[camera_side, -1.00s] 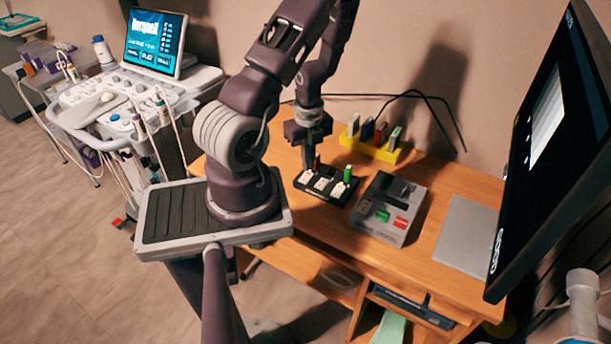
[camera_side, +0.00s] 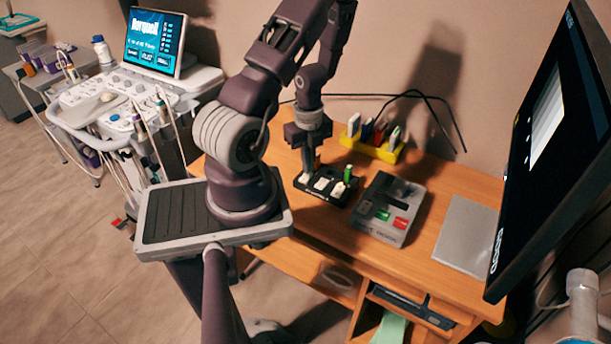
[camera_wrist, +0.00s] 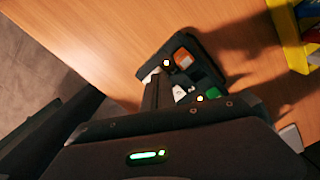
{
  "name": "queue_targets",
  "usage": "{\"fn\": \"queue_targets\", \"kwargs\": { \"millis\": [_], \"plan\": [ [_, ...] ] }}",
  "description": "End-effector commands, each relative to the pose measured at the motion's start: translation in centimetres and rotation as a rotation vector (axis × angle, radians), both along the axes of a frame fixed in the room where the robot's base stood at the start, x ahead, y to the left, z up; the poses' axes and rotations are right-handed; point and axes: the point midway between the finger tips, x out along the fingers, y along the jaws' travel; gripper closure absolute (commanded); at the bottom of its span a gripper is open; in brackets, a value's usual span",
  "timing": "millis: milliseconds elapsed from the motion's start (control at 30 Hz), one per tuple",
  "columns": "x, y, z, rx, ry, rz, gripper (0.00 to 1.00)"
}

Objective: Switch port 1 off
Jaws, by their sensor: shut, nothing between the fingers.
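A black hub (camera_side: 325,199) with a row of white switches lies on the desk. A green stick (camera_side: 347,173) stands in it at the right end, and an orange-brown stick (camera_side: 317,162) at the left end. In the wrist view, the orange stick (camera_wrist: 183,58) and the green stick (camera_wrist: 213,93) each have a lit amber light close by. A white switch (camera_wrist: 179,92) shows between them. My gripper (camera_side: 307,172) is shut and empty, pointing down at the hub's left end. Its fingers hide part of the leftmost switch; I cannot tell contact or port numbers.
A yellow holder (camera_side: 372,150) with several sticks stands behind the hub. A grey box (camera_side: 390,209) with green and red labels is close on the right. A flat grey panel (camera_side: 466,235) and a large monitor (camera_side: 550,150) are farther right.

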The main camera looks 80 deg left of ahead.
Motion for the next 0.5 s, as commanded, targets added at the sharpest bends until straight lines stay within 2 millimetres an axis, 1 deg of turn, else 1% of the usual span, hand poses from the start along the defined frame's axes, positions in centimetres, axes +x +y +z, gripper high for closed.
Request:
{"fn": "queue_targets", "kwargs": {
  "millis": [500],
  "plan": [
    [0.0, 0.0, -0.79, 0.0, 0.0, 0.001, 1.0]
  ]
}}
